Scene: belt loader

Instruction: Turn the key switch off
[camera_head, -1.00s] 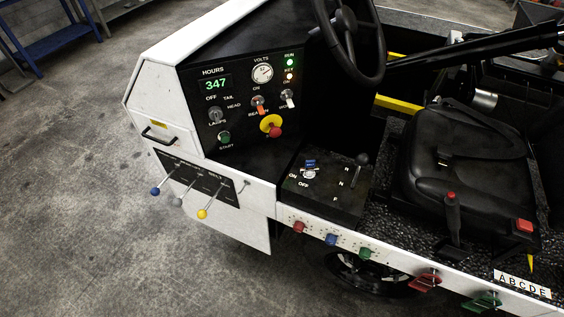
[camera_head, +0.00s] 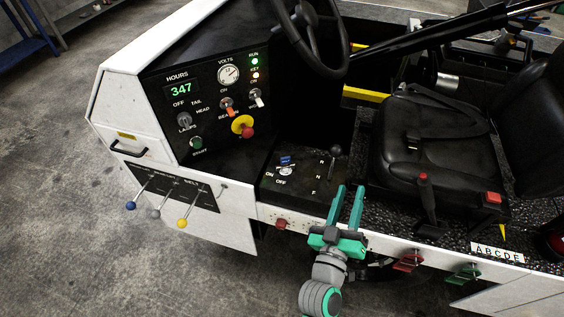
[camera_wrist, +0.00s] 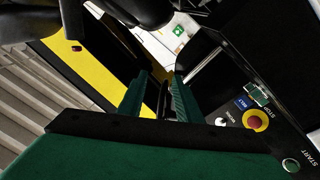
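The key switch (camera_head: 286,170) is a small silver round switch on the black side console, with ON and OFF lettering beside it and a small blue piece above it. I cannot tell which way its key points. The green and amber lamps (camera_head: 255,68) marked RUN and KEY are lit on the dashboard. My gripper (camera_head: 350,188) has teal fingers, stands apart and open, to the right of and lower than the key switch, near the console's front right corner. In the wrist view its fingers (camera_wrist: 158,95) are parted with nothing held. I cannot make out the key switch there.
The shift lever (camera_head: 335,152) stands between the switch and the seat (camera_head: 430,145). The steering wheel (camera_head: 310,40) overhangs behind. A yellow and red stop button (camera_head: 242,126) is on the dashboard. A red knob (camera_head: 281,224) sits on the white side panel.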

